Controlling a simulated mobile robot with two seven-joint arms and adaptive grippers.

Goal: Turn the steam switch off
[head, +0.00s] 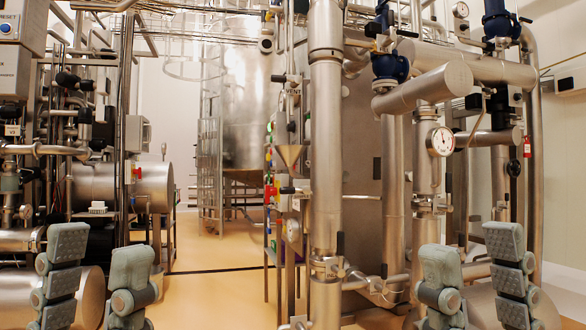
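I cannot pick out a labelled steam switch in the head view. A grey control box (10,27) at the top left edge bears a "RESET" label and a small blue round part; the edge cuts it off. My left gripper (99,255) is at the lower left, its two grey padded fingers pointing up and spread apart, with nothing between them. My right gripper (472,252) is at the lower right, fingers up and spread, also empty. Neither appears to touch the equipment.
A vertical steel pipe (325,150) stands in the middle. A round gauge (441,142) sits on pipework at the right. A large tank (243,90) stands behind. Dense piping fills both sides. Clear tan floor (215,258) lies between the left pipework and the middle pipe.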

